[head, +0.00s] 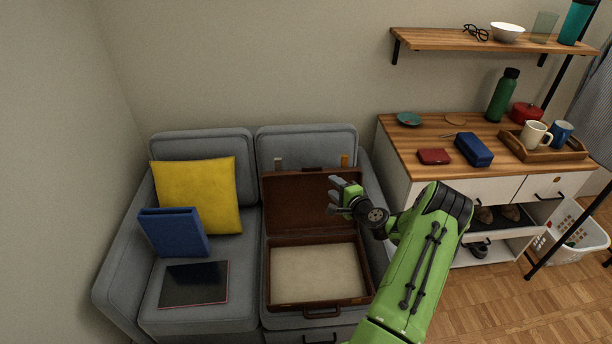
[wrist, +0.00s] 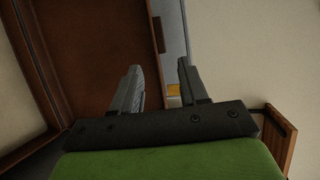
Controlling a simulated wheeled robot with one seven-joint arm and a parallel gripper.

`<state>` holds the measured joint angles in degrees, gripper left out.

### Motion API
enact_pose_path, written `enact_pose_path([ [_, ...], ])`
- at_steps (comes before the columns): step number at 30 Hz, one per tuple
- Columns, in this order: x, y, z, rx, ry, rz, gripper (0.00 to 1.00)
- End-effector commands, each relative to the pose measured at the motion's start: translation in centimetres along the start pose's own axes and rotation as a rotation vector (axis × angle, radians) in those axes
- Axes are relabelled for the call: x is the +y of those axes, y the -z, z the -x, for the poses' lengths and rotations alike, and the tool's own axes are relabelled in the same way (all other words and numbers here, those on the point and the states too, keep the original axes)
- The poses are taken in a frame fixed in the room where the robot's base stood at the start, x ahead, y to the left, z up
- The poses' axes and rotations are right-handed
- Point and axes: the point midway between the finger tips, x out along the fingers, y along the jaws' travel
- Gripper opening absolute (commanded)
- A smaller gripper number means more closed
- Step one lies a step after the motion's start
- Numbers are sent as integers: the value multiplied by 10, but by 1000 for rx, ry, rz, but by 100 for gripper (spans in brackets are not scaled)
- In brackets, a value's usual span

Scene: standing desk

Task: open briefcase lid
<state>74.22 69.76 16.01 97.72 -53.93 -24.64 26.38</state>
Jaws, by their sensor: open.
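A brown briefcase (head: 318,303) lies on the right seat of the grey sofa, with its pale inside showing. Its lid (head: 290,205) stands raised at the back, near the sofa backrest. My gripper (head: 335,192) is in front of the lid's right part, open, with nothing between its fingers. In the wrist view my gripper (wrist: 162,85) has its two fingers apart, and the brown lid (wrist: 100,50) fills the area to the left. Whether a finger touches the lid cannot be told. The briefcase handle (head: 321,313) is at the front edge.
A yellow cushion (head: 200,195), a blue binder (head: 174,232) and a dark flat tablet (head: 194,284) are on the left seat. A wooden-topped cabinet (head: 400,145) holding several items stands to the right, with a shelf (head: 440,41) above. Floor (head: 490,300) is clear at lower right.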

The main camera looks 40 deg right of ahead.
Motion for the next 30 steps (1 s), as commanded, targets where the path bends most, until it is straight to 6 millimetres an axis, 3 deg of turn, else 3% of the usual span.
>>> enact_pose_path([
  [9,3,-2,-83,-4,1,6,44],
  [15,3,-1,-120,-4,-1,6,44],
  [20,2,-1,-131,-3,-3,5,44],
  [27,1,-1,-131,-3,-3,4,44],
  [30,1,-1,-131,-3,-3,4,30],
])
